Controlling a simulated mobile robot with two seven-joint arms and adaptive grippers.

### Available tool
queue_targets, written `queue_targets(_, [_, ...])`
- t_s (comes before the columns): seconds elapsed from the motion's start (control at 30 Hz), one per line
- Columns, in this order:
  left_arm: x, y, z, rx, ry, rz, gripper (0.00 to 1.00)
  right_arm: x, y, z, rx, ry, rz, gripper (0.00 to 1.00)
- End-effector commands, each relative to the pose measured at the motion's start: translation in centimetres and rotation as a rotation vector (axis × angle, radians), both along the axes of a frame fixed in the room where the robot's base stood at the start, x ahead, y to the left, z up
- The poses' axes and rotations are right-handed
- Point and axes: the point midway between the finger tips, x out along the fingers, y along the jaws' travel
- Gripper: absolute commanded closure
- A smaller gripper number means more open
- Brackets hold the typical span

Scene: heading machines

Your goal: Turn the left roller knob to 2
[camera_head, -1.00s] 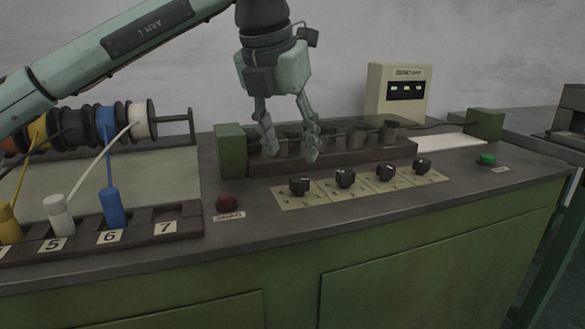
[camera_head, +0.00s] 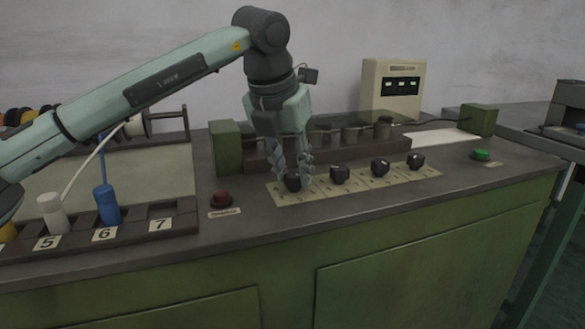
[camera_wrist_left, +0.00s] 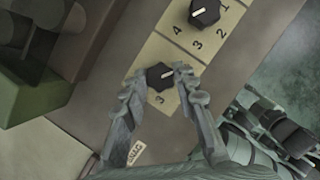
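The left roller knob (camera_head: 292,183) is a black knob on a cream numbered plate (camera_head: 283,198), leftmost in a row of several knobs. In the left wrist view the knob (camera_wrist_left: 159,76) has a pale pointer line, and a 3 shows on its plate below it. My left gripper (camera_head: 293,187) points down over this knob with one finger on each side. In the left wrist view the fingers of my left gripper (camera_wrist_left: 157,82) are apart around the knob; firm contact cannot be told. The knob's other numbers are hidden or unclear. My right gripper is not in view.
Other black knobs (camera_head: 340,174) stand to the right on similar plates. A red button (camera_head: 221,198) is to the left and a green button (camera_head: 480,154) far right. A roller unit with green end blocks (camera_head: 226,147) stands just behind. Numbered sockets with plugs (camera_head: 107,205) lie left.

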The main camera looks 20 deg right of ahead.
Motion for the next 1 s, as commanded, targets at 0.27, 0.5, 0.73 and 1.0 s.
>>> queue_targets(0.27, [0.0,0.0,0.0,0.000,0.000,-0.001,1.00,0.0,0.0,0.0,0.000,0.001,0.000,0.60])
queue_targets(0.5, [0.0,0.1,0.1,-0.002,0.000,-0.049,1.00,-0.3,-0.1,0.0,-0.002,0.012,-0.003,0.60])
queue_targets(0.73, [0.1,0.1,0.2,-0.002,0.000,-0.190,1.00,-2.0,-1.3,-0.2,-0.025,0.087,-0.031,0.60])
queue_targets(1.0, [0.3,0.2,0.4,-0.003,0.001,-0.438,1.00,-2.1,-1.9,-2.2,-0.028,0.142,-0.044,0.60])
